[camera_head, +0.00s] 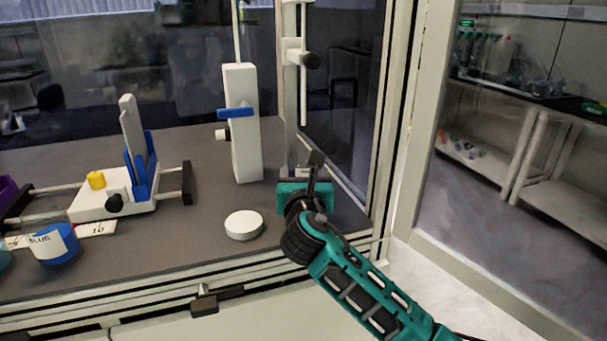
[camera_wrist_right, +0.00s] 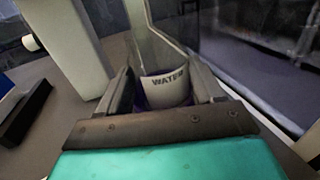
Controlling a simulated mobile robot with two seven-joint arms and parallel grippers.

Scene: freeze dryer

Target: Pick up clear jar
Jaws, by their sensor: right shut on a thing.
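The clear jar (camera_wrist_right: 168,88) with a white label reading WATER stands between the fingers of my right gripper (camera_wrist_right: 165,98) in the right wrist view. The gripper is shut on it, one finger at each side. In the head view my right gripper (camera_head: 313,170) is at the right rear part of the work surface, beside the metal post. There the jar is mostly hidden behind the gripper. I cannot tell whether the jar touches the surface. My left gripper is not in view.
A white round lid (camera_head: 243,225) lies left of my right gripper. A tall white stand (camera_head: 243,135) with a blue clip is behind it. A white-and-blue device (camera_head: 115,190) and a blue jar (camera_head: 55,245) are at left. A cabinet frame (camera_head: 400,120) borders the right.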

